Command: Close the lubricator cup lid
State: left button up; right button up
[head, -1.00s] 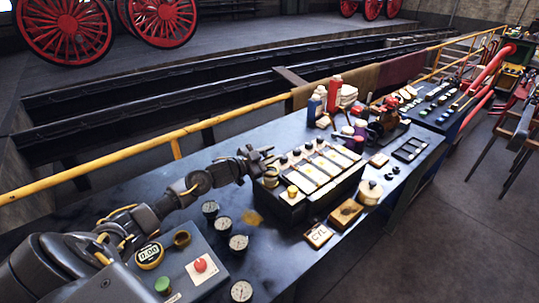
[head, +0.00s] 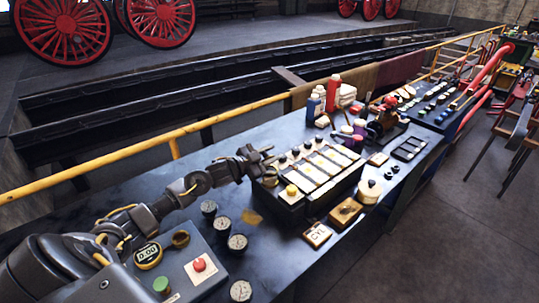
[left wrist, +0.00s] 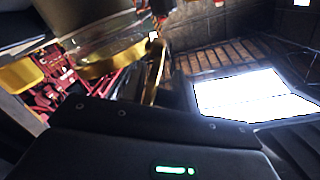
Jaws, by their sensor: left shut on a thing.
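The lubricator cup (head: 270,179) is a small brass-coloured cup at the left end of the lubricator box on the bench. In the left wrist view its clear wall and brass band (left wrist: 115,60) show close up, at the upper left. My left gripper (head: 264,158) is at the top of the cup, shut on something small. A thin upright brass piece (left wrist: 153,72) shows beside the cup in the wrist view and looks like the lid; its exact angle is hard to tell. The fingers hide much of the lid in the head view. My right gripper is not in view.
The lubricator box (head: 318,172) has white panels and black knobs. Gauges (head: 238,243) and a control box with a red button (head: 199,264) stand in front of my left arm. A yellow rail (head: 130,154) runs behind the bench. A round tin (head: 369,191) stands at the right.

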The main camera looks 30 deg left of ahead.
pick_arm(q)
jog(key=shift+d+m, duration=0.1)
jog(key=shift+m, duration=0.2)
dwell(2.1)
jog(key=o, duration=0.8)
jog(key=shift+s+f, duration=0.1)
jog(key=shift+s+a+b, duration=0.2)
jog(key=shift+s+b, duration=0.1)
jog(key=shift+s, duration=0.05)
jog(key=b+v, duration=0.2)
jog(key=v, duration=0.8)
jog(key=shift+b, duration=0.35)
jog(key=shift+w, duration=0.1)
